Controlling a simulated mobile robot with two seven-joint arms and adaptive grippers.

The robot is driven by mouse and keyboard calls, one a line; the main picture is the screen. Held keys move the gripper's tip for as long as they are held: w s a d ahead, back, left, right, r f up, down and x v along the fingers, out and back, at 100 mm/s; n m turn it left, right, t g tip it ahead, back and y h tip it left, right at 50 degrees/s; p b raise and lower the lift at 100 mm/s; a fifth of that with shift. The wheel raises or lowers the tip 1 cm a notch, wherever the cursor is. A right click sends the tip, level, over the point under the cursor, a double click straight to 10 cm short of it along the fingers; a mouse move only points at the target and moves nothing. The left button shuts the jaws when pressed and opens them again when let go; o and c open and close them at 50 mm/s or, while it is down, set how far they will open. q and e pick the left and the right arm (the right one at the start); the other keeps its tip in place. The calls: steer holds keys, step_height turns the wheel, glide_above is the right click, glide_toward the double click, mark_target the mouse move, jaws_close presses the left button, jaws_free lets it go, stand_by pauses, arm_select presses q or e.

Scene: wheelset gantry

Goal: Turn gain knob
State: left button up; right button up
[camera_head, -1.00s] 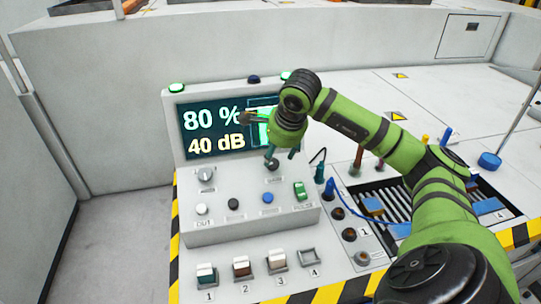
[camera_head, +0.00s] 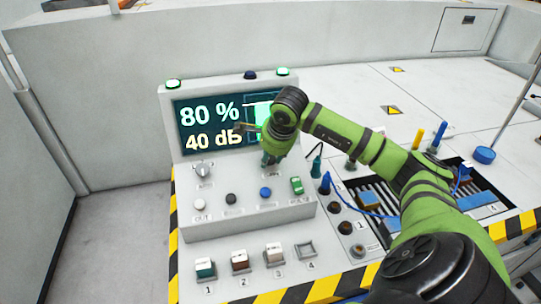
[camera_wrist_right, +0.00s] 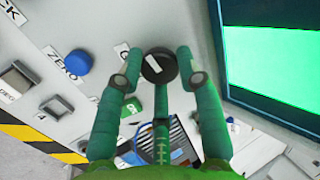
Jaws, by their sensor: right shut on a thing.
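The gain knob (camera_wrist_right: 158,66) is a dark round knob with a white pointer mark, on the sloped grey console face. In the wrist view, part of a label starting with what looks like G shows beside it. My right gripper (camera_head: 270,160) has its green fingers down at the knob, one on each side of it, and is shut on it. The screen (camera_head: 212,128) reads 80 % and 40 dB, with a green area partly behind my arm. My left gripper is not in view.
Another knob (camera_head: 203,171) sits at the left of the console. White, black and blue buttons (camera_head: 266,192) and a green switch (camera_head: 296,186) lie below. Numbered switches (camera_head: 240,261) line the front. A blue cable (camera_head: 352,211) runs under my right arm.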

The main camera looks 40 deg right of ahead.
steer(key=shift+f+m+b, duration=0.15)
steer(key=shift+m+b, duration=1.15)
steer(key=shift+m, duration=0.1)
steer(key=shift+m+t+b, duration=0.3)
steer(key=shift+m+b, duration=0.45)
steer(key=shift+m, duration=0.45)
steer(key=shift+m+b, duration=0.65)
steer(key=shift+m, duration=0.55)
steer(key=o, duration=1.1)
steer(key=shift+o, duration=0.2)
steer(key=shift+s+r, duration=0.1)
steer(key=shift+r, duration=0.1)
